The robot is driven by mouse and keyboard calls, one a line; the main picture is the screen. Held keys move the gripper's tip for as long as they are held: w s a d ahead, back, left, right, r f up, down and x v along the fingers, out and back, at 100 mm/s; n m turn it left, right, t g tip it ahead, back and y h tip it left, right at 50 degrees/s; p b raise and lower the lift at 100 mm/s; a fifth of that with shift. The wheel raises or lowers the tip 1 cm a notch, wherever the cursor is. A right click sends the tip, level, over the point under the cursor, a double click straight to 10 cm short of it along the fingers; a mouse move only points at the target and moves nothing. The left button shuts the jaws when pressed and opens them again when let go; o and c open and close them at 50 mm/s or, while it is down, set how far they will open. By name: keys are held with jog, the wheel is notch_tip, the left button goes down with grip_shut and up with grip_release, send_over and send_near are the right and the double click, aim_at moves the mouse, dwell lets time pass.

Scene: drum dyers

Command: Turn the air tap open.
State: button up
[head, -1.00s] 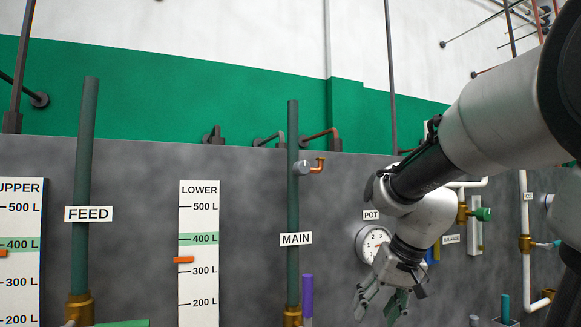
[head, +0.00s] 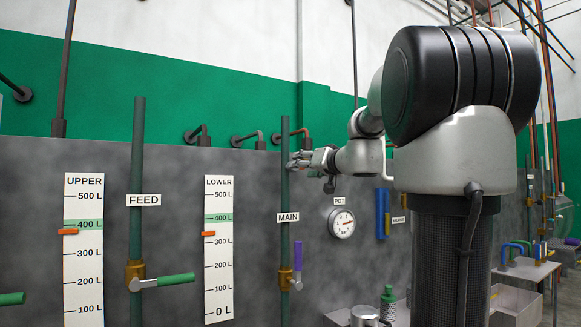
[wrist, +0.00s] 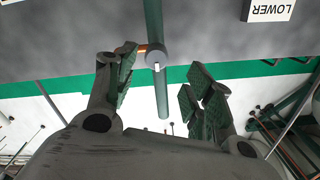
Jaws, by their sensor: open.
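No label reading "air" is legible. In the wrist view my gripper (wrist: 159,75) is open, with one finger on each side of the fitting. Nothing is held, and I cannot tell whether either finger touches it.
The FEED pipe (head: 136,210) has a green-handled tap lying sideways. The POT gauge (head: 342,223) is on the grey wall, right of MAIN. The LOWER level scale (head: 219,290) stands left of MAIN.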

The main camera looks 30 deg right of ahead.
jog(key=shift+n, duration=0.6)
jog(key=w, duration=0.8)
jog(key=shift+d, duration=0.1)
jog(key=c, duration=1)
